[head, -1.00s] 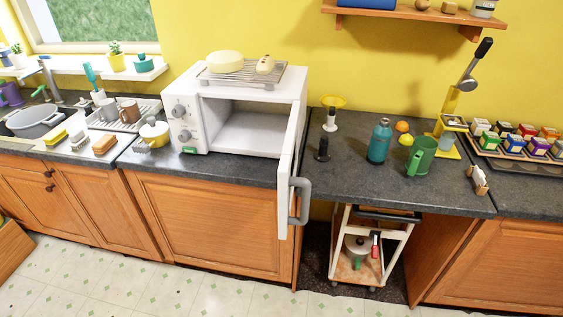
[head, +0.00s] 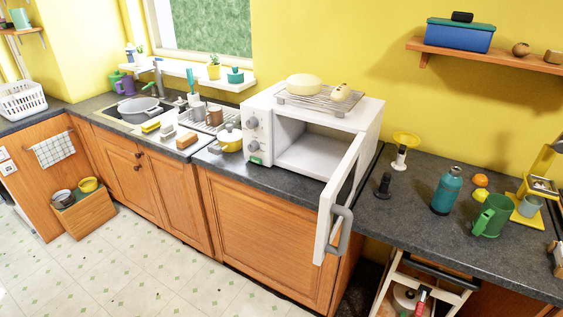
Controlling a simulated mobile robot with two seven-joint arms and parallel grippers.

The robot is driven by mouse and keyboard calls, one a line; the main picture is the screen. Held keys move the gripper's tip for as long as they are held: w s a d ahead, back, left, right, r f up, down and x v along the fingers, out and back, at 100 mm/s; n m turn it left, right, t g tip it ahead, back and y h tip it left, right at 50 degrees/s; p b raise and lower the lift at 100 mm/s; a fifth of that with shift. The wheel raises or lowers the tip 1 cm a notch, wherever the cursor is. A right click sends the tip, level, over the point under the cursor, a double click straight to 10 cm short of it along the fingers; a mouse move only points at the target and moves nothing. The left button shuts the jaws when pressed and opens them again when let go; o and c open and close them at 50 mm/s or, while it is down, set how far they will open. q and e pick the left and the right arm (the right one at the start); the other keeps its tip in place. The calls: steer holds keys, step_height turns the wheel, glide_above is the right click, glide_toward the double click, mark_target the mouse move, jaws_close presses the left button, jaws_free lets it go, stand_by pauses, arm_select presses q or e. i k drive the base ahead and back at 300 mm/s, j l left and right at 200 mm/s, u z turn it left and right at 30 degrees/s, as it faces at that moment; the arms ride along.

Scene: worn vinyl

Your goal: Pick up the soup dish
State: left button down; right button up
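I cannot tell for sure which thing is the soup dish. A yellow bowl-like vessel (head: 88,184) and a dark pot (head: 63,198) are at the wooden box on the floor at left. A yellow-and-white lidded pot (head: 230,138) stands on the counter left of the microwave. Neither of my grippers is in view.
The microwave (head: 262,135) has its door (head: 338,195) open, jutting past the counter edge. A trolley (head: 415,290) stands under the right counter. A blue flask (head: 446,190) and green mug (head: 492,215) stand on that counter. The tiled floor (head: 150,265) in front is clear.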

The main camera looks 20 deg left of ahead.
mark_target(232, 147)
steer(key=i+j, duration=0.15)
steer(key=j, duration=0.25)
steer(key=i+j, duration=0.1)
steer(key=j, duration=0.25)
steer(key=i+j, duration=0.15)
steer(key=j, duration=0.25)
steer(key=i+j, duration=0.15)
steer(key=j, duration=0.25)
steer(key=i+j, duration=0.15)
steer(key=j, duration=0.25)
steer(key=i+j, duration=0.1)
steer(key=j, duration=0.25)
steer(key=i+j, duration=0.15)
steer(key=j, duration=0.25)
